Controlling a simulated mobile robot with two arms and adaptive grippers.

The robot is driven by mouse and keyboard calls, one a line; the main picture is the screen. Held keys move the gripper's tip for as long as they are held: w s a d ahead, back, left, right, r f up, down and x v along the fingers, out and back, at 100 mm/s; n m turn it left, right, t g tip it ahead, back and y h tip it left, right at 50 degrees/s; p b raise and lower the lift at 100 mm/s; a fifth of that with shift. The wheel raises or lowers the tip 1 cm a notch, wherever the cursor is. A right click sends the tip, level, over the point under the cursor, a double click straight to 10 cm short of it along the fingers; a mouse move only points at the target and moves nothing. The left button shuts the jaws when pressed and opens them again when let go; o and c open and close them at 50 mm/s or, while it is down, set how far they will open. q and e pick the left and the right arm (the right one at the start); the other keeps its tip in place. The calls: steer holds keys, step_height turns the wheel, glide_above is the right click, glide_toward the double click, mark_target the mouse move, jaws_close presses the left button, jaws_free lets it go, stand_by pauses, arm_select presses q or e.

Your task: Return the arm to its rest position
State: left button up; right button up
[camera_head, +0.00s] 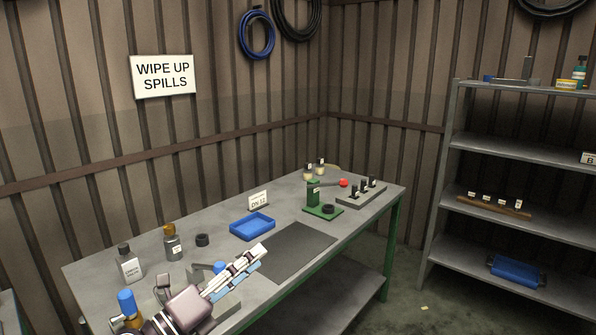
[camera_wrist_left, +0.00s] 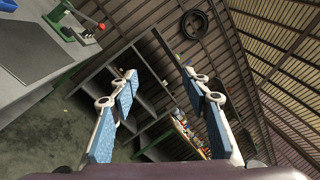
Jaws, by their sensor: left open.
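My left gripper (camera_head: 262,254) comes in from the lower left in the head view and is above the front part of the grey workbench (camera_head: 95,277). In the left wrist view its two fingers (camera_wrist_left: 160,75) with blue pads stand wide apart, with nothing between them but the background shelf and wall. The gripper is clear of the objects on the bench. My right gripper does not show in either view.
A blue tray (camera_head: 252,227), a dark mat (camera_head: 297,250) and a green press (camera_head: 323,208) with a red knob are on the bench. Bottles, including a white-labelled one (camera_head: 130,267), stand at the left. A grey shelf unit (camera_head: 520,158) stands at the right, with open floor between.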

arm_select(q)
steer(key=s+a+f+n+g+y, duration=0.1)
steer(key=s+a+f+n+y, duration=0.35)
steer(key=f+n, duration=0.35)
steer(key=s+a+f+n+y, duration=0.35)
steer(key=f+n+y, duration=0.25)
steer(key=n, duration=0.3)
steer(key=s+a+f+n+g+y, duration=0.1)
steer(key=s+a+f+n+y, duration=0.2)
steer(key=a+f+n+y, duration=0.35)
steer(key=s+d+f+n+g+h, duration=0.2)
steer(key=s+f+n+g, duration=0.3)
steer(key=s, duration=0.7)
steer(key=s+d+f+n+g+h, duration=0.1)
steer(key=s+d+f+n+g, duration=0.2)
steer(key=s+f, duration=0.65)
steer(key=s+a+f+g, duration=0.1)
steer(key=s+f, duration=0.1)
steer(key=f, duration=1)
steer(key=s+f+g, duration=0.2)
steer(key=f, duration=1)
steer(key=s+a+f+g, duration=0.1)
steer(key=s+a+f, duration=0.2)
steer(key=s+f, duration=1.2)
steer(key=shift+s+a+f+m, duration=0.15)
steer(key=shift+s+f+m, duration=0.25)
steer(key=shift+s, duration=0.75)
